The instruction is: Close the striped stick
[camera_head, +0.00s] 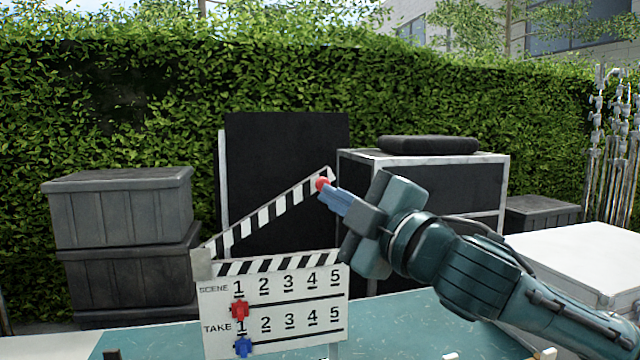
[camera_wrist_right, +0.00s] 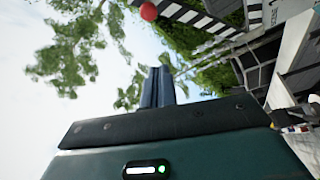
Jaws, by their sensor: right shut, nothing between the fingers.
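A clapperboard (camera_head: 275,315) stands upright on the teal table, with rows marked SCENE and TAKE. Its striped stick (camera_head: 268,214) is raised at an angle, hinged at the left, its free end up at the right. A red ball (camera_head: 321,184) is on the stick's free end; it also shows in the right wrist view (camera_wrist_right: 148,12). My right gripper (camera_head: 331,191) is shut and empty, its blue fingertips at the red ball in the head view; touching or apart, I cannot tell. In the right wrist view the fingers (camera_wrist_right: 157,72) are together, with the ball beyond them. My left gripper is out of view.
A red marker (camera_head: 240,310) and a blue marker (camera_head: 243,347) sit on the board. Grey crates (camera_head: 120,210) are stacked at the left. A black case (camera_head: 440,180) stands behind my right arm. A white case (camera_head: 585,260) is at the right. The teal table (camera_head: 400,325) has clear room right of the board.

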